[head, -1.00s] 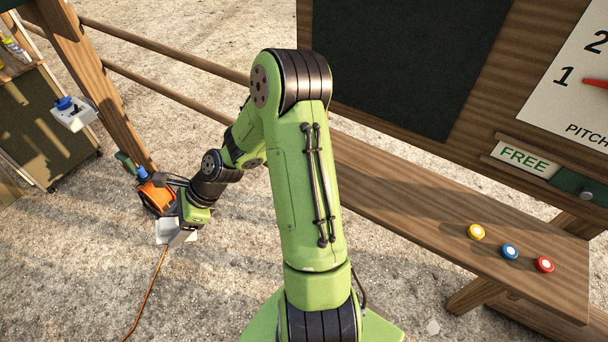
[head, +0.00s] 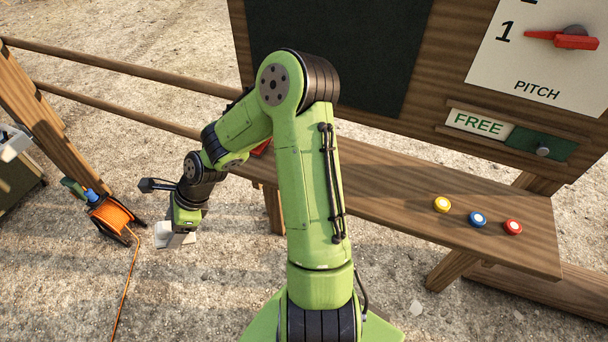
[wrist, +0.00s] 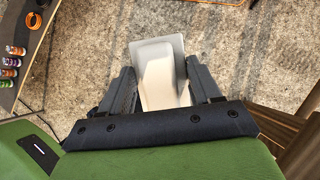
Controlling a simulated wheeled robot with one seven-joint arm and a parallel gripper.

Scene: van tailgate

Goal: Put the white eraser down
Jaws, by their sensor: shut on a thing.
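The white eraser (wrist: 158,52) is between the two dark fingers of my gripper (wrist: 160,78) in the wrist view. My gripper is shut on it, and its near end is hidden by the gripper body. In the head view the eraser (head: 176,240) shows as a pale block below my gripper (head: 182,226), held above the gravel and left of the wooden bench.
A red thing (head: 262,148) there is partly hidden by my arm. An orange cable reel (head: 112,216) stands left on gravel, its cord trailing forward. A dark board (head: 340,50) rises behind.

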